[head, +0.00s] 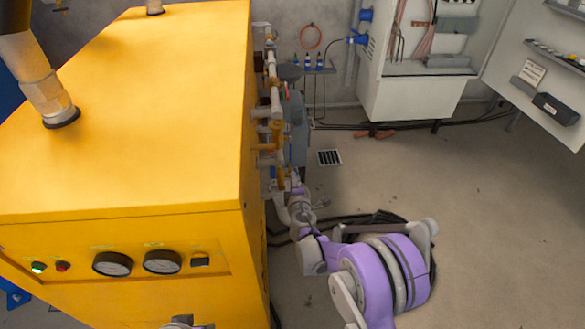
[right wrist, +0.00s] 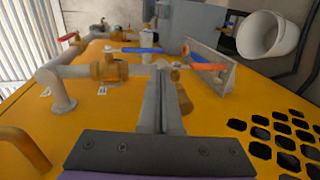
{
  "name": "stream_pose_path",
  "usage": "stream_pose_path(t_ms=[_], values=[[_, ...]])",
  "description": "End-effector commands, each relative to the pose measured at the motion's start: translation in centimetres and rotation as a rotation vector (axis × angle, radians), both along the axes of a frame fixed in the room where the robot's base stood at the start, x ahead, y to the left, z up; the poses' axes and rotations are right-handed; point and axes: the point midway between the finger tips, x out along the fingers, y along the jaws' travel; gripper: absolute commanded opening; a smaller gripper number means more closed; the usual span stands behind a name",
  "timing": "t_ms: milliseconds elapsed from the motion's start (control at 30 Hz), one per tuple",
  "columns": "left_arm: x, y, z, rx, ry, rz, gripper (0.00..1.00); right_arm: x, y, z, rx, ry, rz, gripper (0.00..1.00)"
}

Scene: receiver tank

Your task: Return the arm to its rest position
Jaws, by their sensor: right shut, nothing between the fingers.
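My right arm comes in from the bottom right of the head view, in purple and grey. It reaches to the right side of the yellow tank housing (head: 130,120). My right gripper (head: 296,190) is beside the pipes and valves (head: 275,100) on that side; its tips are hard to make out there. In the right wrist view the gripper's fingers (right wrist: 161,72) are shut with nothing between them.
A floor drain (head: 329,157) and dark hoses (head: 350,222) lie right of the housing. An open white cabinet (head: 410,98) stands at the back. The floor on the right is mostly clear. A white cup-shaped part (right wrist: 268,36) shows in the right wrist view.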

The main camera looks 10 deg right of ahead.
Motion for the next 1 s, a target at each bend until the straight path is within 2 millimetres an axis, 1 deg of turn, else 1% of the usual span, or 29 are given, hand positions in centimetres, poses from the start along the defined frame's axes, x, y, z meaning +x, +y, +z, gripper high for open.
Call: stream_pose_path(t_ms=[33, 100, 233, 400, 567, 667, 767, 867, 900, 967, 1000], values=[[0.0, 0.0, 0.2, 0.0, -0.001, 0.0, 0.5, -1.1, 0.0, 0.1, 0.0, 0.0, 0.001, 0.0], [0.0, 0.0, 0.3, 0.0, -0.001, 0.0, 0.5, -2.4, 0.0, 0.1, 0.0, 0.0, 0.0, 0.0], [0.0, 0.0, 0.4, 0.0, -0.002, 0.0, 0.5, -4.1, 0.0, 0.0, 0.0, 0.0, 0.0, 0.0], [0.0, 0.0, 0.5, 0.0, -0.002, 0.0, 0.5, -5.0, 0.0, -0.1, 0.0, 0.0, 0.0, 0.0], [0.0, 0.0, 0.5, 0.0, -0.002, 0.0, 0.5, -5.1, 0.0, 0.0, 0.001, 0.0, -0.001, 0.0], [0.0, 0.0, 0.5, 0.0, -0.002, 0.0, 0.5, -5.3, -0.7, 0.7, 0.022, 0.007, -0.023, 0.0], [0.0, 0.0, 0.5, 0.0, -0.002, 0.0, 0.5, -6.2, -2.5, 2.5, 0.088, 0.027, -0.088, 0.0], [0.0, 0.0, 0.5, 0.0, -0.002, 0.0, 0.5, -8.2, -5.4, 4.8, 0.196, 0.065, -0.194, 0.0], [0.0, 0.0, 0.5, 0.0, -0.002, 0.0, 0.5, -9.3, -6.6, 5.7, 0.247, 0.085, -0.243, 0.0], [0.0, 0.0, 0.5, 0.0, -0.002, 0.0, 0.5, -11.1, -8.3, 6.9, 0.323, 0.116, -0.318, 0.0], [0.0, 0.0, 0.5, 0.0, -0.002, 0.0, 0.5, -12.5, -9.3, 7.4, 0.375, 0.139, -0.366, 0.0]])
